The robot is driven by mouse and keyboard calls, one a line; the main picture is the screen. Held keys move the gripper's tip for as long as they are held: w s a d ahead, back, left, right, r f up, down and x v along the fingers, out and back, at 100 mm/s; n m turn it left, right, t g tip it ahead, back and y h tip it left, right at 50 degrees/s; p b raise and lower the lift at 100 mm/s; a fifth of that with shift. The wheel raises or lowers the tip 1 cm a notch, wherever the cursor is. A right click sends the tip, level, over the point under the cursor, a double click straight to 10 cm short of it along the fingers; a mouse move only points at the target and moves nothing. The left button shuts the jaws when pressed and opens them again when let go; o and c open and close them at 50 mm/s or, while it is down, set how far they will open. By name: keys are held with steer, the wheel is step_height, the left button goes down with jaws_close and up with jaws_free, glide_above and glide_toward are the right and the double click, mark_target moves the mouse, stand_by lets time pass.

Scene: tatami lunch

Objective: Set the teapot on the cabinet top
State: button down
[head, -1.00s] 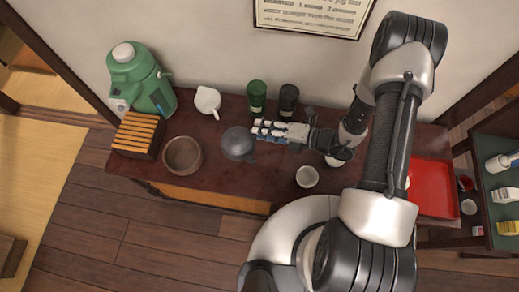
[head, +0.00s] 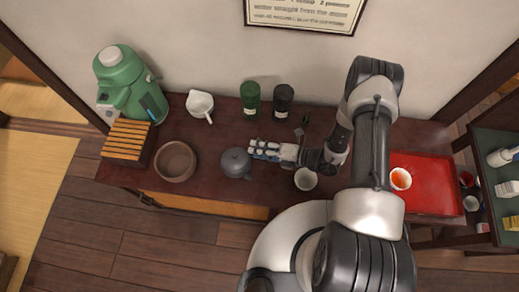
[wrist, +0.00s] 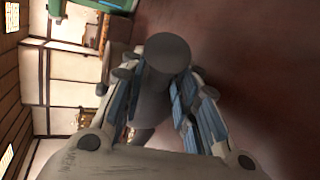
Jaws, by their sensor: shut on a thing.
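The dark grey teapot (head: 236,163) is near the front of the dark red-brown cabinet top (head: 215,187), right of the brown bowl, with its lid knob facing up. My gripper (head: 256,150) reaches in from the right and is shut on the teapot at its upper right side. In the wrist view, a dark round part of the teapot (wrist: 167,52) sits between the blue-padded fingers (wrist: 160,95). I cannot tell whether the teapot's base touches the cabinet top or hangs just above it.
A brown bowl (head: 175,161), slatted wooden box (head: 128,140) and green flask (head: 125,80) stand left. A white pitcher (head: 200,103), green canister (head: 250,97) and black canister (head: 283,101) stand behind. A white cup (head: 305,179) and red tray (head: 432,184) are right.

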steer(key=c, duration=1.7)
jaws_free()
steer(key=shift+f, duration=0.1)
steer(key=o, duration=0.5)
